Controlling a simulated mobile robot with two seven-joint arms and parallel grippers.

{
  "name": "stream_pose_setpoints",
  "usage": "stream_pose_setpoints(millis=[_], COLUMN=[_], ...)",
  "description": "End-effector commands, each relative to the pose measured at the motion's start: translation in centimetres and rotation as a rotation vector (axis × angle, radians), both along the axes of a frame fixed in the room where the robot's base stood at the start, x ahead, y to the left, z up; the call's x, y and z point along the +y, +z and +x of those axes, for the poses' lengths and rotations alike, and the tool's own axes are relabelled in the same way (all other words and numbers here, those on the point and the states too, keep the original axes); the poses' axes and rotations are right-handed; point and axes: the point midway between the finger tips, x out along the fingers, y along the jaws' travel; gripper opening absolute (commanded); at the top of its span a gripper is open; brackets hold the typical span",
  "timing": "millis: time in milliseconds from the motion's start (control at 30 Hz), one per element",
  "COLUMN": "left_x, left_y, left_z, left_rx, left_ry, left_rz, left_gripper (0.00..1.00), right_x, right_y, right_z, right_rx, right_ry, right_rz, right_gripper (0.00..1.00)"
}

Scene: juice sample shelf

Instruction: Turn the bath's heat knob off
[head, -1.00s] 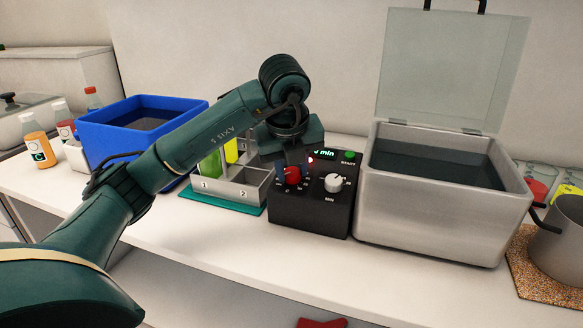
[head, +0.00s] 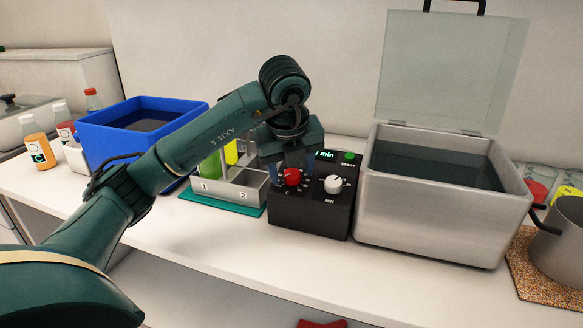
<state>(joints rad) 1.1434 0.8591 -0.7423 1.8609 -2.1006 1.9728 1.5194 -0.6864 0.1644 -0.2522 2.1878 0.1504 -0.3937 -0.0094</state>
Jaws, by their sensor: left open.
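The bath (head: 430,215) is a steel tank with its clear lid (head: 452,70) raised and dark water inside. Its black control box (head: 312,218) stands against its left side. On the box are a red knob (head: 292,178), a white knob marked "min" (head: 333,184), a green start button (head: 348,157) and a display (head: 324,155) reading "min", partly hidden. My left gripper (head: 295,167) points down over the box with its jaws open, one finger on each side of the red knob. Whether the fingers touch the knob I cannot tell. My right gripper is not in view.
A metal rack (head: 240,190) with numbered compartments stands on a teal base left of the box. A blue water tub (head: 100,140) and bottles (head: 38,142) are further left. A pot (head: 562,232) stands on a cork mat (head: 535,275) at right. The counter's front strip is clear.

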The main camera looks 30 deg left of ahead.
Motion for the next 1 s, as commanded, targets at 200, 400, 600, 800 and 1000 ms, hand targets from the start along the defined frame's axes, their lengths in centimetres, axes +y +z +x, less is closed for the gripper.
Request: stream_pose_setpoints(millis=[200,400,600,800,1000], left_x=[-0.2,-0.7,-1.4,-1.8,-1.9], left_y=[1.3,5.6,9.5,11.7,12.3], left_z=[-0.4,-1.7,-3.1,-4.0,-4.3], left_rx=[-0.003,-0.007,-0.006,-0.003,0.001], left_ry=[-0.001,0.0,0.0,0.0,0.001], left_rz=[0.001,0.003,0.002,0.002,0.0], left_gripper=[0.52,0.52,0.52,0.52,0.52], right_x=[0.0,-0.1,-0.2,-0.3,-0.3], right_y=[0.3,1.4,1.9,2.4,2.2], right_z=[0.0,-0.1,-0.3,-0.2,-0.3], right_rx=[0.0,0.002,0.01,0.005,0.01], right_ry=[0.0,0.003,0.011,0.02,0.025], right_rz=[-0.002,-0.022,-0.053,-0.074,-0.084], right_gripper=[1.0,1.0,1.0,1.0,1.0])
